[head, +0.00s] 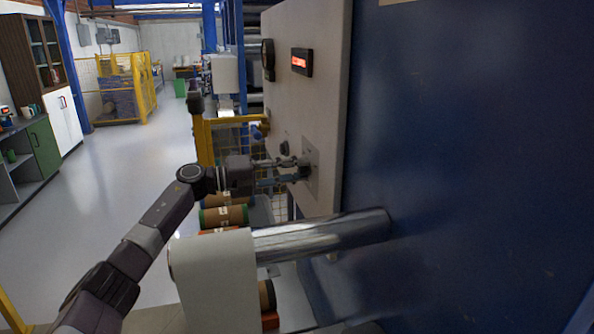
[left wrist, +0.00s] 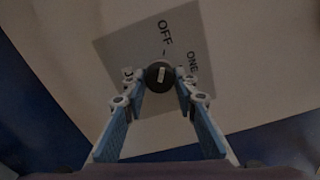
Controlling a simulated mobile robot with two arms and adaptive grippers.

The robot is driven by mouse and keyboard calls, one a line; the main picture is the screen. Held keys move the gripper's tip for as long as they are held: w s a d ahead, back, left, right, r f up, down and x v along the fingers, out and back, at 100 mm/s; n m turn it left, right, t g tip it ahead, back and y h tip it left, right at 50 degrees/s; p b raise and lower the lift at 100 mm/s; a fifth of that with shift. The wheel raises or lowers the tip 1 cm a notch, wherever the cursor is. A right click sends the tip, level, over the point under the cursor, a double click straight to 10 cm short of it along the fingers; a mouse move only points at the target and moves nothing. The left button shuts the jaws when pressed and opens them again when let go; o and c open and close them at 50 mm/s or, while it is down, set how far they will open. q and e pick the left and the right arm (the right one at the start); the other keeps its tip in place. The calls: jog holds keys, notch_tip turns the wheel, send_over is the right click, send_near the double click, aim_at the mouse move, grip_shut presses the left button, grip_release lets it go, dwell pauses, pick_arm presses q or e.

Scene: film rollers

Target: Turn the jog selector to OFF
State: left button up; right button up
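The jog selector is a round black knob (left wrist: 159,76) with a pale pointer mark, on a grey square plate (left wrist: 118,50) in the left wrist view. The plate carries the words OFF and ONE above and to the right of the knob. In the head view the plate (head: 311,172) is on the side of the pale machine panel. My left gripper (head: 292,170) reaches the plate from the left. In the left wrist view its blue-padded fingers (left wrist: 158,88) stand apart on either side of the knob; whether they touch it I cannot tell. My right gripper is not in view.
A blue machine wall (head: 470,170) fills the right. Floor at left is clear.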

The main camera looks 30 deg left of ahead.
pick_arm(q)
jog(key=o, duration=0.5)
jog(key=v, duration=1.2)
